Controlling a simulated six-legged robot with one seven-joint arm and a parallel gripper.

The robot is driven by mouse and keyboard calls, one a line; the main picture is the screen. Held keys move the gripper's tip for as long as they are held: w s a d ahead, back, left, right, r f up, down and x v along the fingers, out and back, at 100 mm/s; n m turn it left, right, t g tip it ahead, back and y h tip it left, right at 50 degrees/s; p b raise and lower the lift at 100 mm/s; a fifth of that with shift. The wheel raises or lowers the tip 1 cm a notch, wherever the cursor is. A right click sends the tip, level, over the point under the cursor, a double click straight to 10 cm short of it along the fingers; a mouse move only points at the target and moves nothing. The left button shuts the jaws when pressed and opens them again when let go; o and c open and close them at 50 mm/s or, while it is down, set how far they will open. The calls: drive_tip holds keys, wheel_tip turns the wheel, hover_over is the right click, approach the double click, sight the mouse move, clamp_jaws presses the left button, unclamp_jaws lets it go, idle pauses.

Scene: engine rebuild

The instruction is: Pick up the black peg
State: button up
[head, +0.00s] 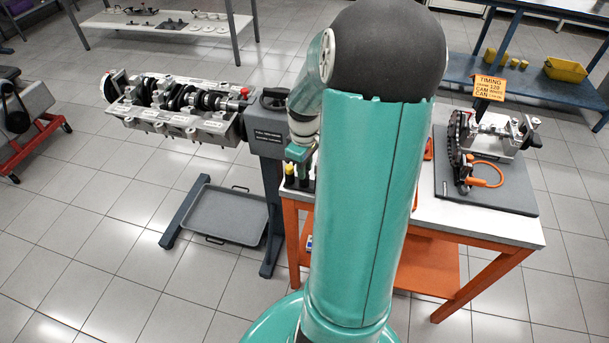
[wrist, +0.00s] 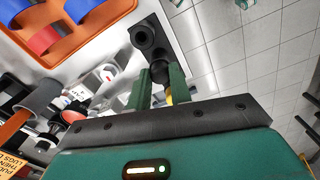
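My gripper (wrist: 160,88) points down over the left end of the workbench, with its two green fingers apart. In the wrist view a dark round piece (wrist: 160,70) shows at the fingertips, in line with the gap. A bit of yellow (wrist: 168,97) shows beside the right finger. A black piece with a round hollow top (wrist: 142,35) stands just beyond. I cannot tell for sure which dark piece is the black peg. In the head view my gripper (head: 298,153) is just above small upright pieces with black and yellow parts (head: 289,172), partly hidden by my arm.
The white-topped orange workbench (head: 475,222) carries a grey mat with a chain mechanism (head: 490,135) and an orange sign (head: 489,88) at right. An engine block (head: 180,105) on a stand is at left. An orange tray (wrist: 75,45) lies near the gripper. Floor tiles are clear at front left.

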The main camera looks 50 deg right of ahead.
clamp_jaws()
wheel_tip(320, 180, up, 10)
idle(0.3)
